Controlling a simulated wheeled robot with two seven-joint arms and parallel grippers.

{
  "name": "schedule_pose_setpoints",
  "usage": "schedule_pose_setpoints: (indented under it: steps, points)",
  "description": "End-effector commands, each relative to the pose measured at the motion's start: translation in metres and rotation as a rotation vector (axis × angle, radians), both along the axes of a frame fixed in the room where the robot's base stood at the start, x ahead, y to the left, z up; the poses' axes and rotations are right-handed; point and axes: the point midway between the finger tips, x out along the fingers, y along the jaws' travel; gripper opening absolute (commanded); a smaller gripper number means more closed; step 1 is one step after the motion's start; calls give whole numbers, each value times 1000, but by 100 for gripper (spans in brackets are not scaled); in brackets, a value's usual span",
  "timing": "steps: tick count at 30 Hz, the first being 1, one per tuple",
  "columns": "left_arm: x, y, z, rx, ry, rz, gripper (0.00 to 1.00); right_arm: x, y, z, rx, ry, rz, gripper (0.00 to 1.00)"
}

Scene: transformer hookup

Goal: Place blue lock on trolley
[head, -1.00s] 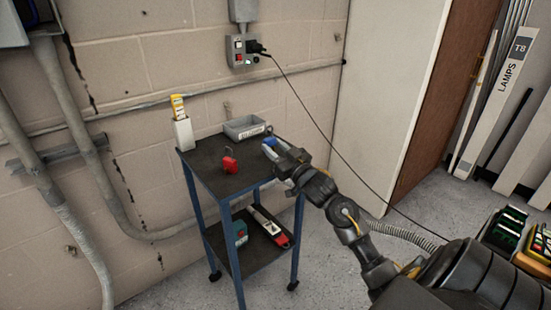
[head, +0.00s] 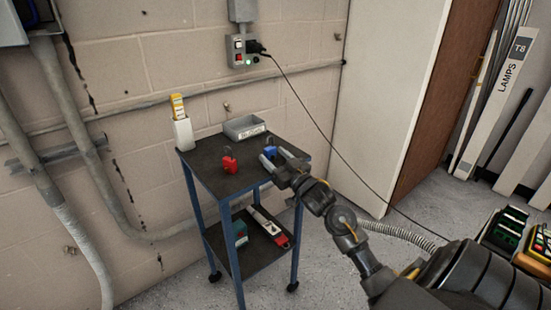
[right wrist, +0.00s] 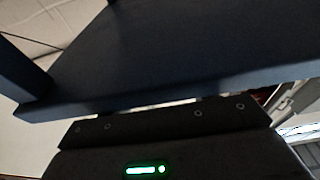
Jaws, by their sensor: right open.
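The trolley (head: 205,162) stands against the wall with a dark top shelf and blue legs. The blue lock (head: 270,151) is at the right part of the top shelf, apparently standing upright on it. My right gripper (head: 274,158) is open at the trolley's right edge, its fingers pointing at the blue lock; I cannot tell whether they touch it. A red lock (head: 229,162) stands on the top shelf to the left. The right wrist view shows the dark underside and edge of a shelf (right wrist: 180,50) close up, with no lock in sight. My left gripper is not in view.
A grey bin (head: 244,127) and a white holder with yellow tags (head: 183,132) stand at the back of the top shelf. The lower shelf holds a red and white tool (head: 268,228) and a teal item (head: 240,232). A black cable (head: 312,115) hangs behind the trolley.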

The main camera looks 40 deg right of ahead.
Motion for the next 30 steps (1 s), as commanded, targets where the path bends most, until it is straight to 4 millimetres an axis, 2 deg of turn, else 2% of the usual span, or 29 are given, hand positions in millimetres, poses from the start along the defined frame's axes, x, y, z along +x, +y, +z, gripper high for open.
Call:
schedule_pose_setpoints:
  steps: [4,7,15,21,25,30]
  points:
    - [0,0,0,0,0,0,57,-2,0,2,0,0,0,57]
    - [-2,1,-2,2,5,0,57,-14,1,-2,-1,2,1,57]
    - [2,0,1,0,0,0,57,-70,2,-13,0,3,1,57]
    - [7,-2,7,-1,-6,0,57,-102,2,-19,1,1,0,57]
    - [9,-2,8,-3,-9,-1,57,-114,3,-21,1,0,0,57]
    - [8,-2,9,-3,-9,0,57,-118,3,-22,1,1,0,57]
